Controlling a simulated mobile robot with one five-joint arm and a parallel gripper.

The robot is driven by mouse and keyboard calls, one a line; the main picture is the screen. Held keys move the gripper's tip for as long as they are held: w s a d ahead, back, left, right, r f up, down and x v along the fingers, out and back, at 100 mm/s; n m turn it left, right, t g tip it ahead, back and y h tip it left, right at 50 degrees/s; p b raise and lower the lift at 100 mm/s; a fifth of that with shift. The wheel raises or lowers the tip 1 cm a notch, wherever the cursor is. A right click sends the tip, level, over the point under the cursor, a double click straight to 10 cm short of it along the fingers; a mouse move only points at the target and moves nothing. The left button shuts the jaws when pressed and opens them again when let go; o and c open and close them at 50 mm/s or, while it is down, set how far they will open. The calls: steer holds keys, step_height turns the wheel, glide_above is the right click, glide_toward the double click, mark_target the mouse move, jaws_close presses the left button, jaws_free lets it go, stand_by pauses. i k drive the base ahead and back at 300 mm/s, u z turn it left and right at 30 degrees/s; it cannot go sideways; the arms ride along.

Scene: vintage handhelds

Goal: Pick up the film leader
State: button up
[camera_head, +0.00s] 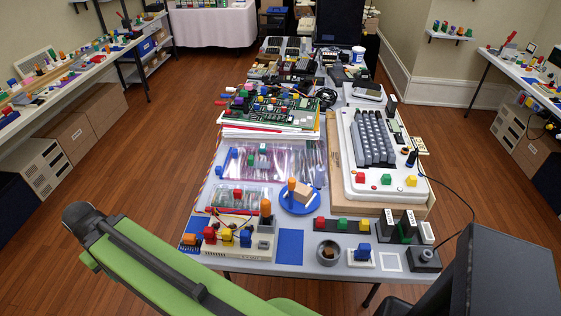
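I cannot pick out the film leader for certain; no single thing on the long middle table (345,271) clearly reads as one. My gripper does not show. A green and black link of my arm (150,262) crosses the lower left, in front of the table and apart from its top.
A white keyboard unit (353,178) fills the table's right side. A blue dish (300,208), a grey bowl (327,252), a breadboard (230,252) and a green circuit board (280,119) crowd the rest.

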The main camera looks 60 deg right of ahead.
mark_target(251, 163)
steer(key=z, duration=0.45)
steer(key=i, duration=1)
steer(key=u, duration=0.05)
